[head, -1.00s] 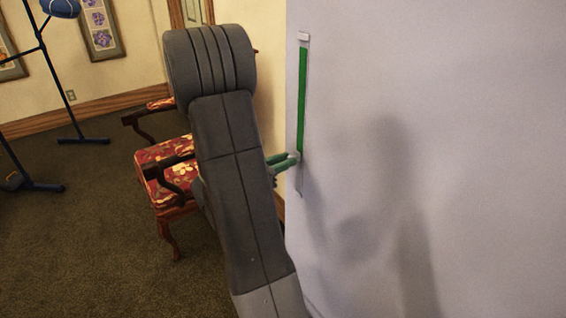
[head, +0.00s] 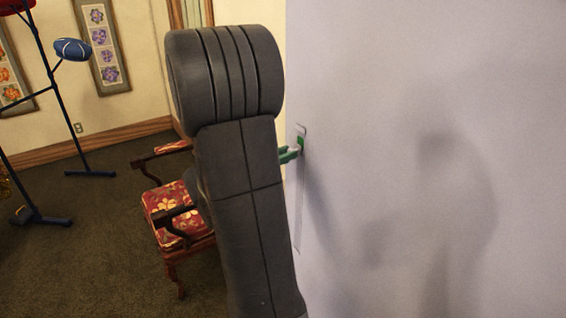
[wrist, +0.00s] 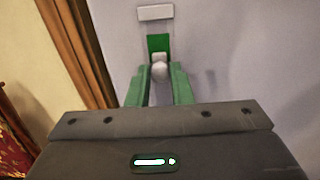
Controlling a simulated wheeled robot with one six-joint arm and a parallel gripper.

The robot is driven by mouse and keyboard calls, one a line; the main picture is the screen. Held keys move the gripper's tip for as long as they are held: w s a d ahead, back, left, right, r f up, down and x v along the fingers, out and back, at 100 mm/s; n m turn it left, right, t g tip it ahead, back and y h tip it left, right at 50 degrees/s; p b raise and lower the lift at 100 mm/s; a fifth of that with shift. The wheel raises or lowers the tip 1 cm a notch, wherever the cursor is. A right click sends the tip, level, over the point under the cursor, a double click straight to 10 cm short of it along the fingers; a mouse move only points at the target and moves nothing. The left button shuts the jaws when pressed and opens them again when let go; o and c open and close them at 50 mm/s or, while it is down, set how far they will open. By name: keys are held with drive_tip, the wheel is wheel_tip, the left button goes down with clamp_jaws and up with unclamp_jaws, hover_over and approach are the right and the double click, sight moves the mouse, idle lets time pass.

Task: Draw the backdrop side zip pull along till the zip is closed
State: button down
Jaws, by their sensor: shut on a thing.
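The zip runs upright on the pale grey backdrop (head: 430,70). Below the pull it shows as a thin closed line (head: 298,215). A short green open stretch (wrist: 159,43) is left between the pull and the pale top end stop (wrist: 155,12). The zip pull (wrist: 160,74), a rounded pale knob, sits between the two green fingers of my gripper (wrist: 160,69). My gripper is shut on it. In the head view my gripper (head: 290,154) shows only in part, as my arm hides the rest of it.
A wooden armchair with a red floral seat (head: 178,205) stands left of the backdrop, partly behind my arm. A dark blue stand (head: 55,95) with a blue cap-like item (head: 73,49) is at far left. Dark carpet between them is clear.

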drive_tip(key=shift+r+p, duration=0.7)
drive_tip(key=shift+r, duration=0.95)
drive_tip(key=c, duration=1.3)
unclamp_jaws()
drive_tip(key=shift+a, duration=0.1)
drive_tip(key=b+v, duration=0.2)
drive_tip(key=v, duration=1.1)
drive_tip(key=shift+s+a+b, duration=0.25)
drive_tip(key=shift+a+b, duration=0.05)
drive_tip(key=shift+b, duration=0.05)
drive_tip(key=shift+w+d, duration=0.1)
drive_tip(key=shift+d, duration=0.05)
drive_tip(key=shift+p+x, duration=1.3)
drive_tip(key=shift+x, duration=5.5)
